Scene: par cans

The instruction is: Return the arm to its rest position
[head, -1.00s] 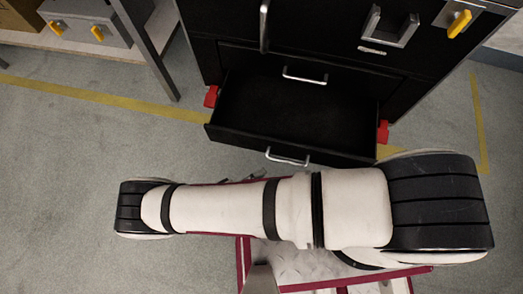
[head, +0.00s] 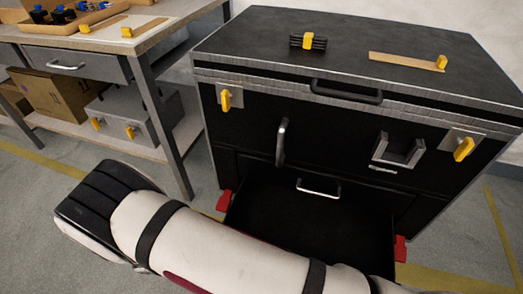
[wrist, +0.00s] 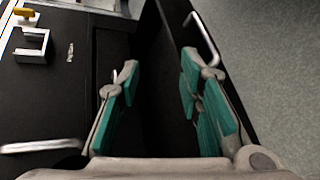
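My arm crosses the lower left of the head view, in front of the black cabinet (head: 350,118). My gripper (wrist: 160,78) shows only in the wrist view. Its two green-padded fingers are apart, with nothing held between them. The cabinet's lower drawer (head: 305,228) is pulled open and looks empty in the part that shows. In the wrist view the open drawer (wrist: 165,110) lies beyond the fingers, with its handle (wrist: 203,40) at the upper right. Whether the fingers touch the drawer cannot be told. My arm hides the drawer's front edge in the head view.
A workbench (head: 150,40) with a tray (head: 75,20) stands at the left. Below it are a cardboard box (head: 65,98) and a grey case (head: 125,112). A dark ribbed item (head: 308,41) and a flat strip (head: 405,61) lie on the cabinet top. Floor shows at the lower left.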

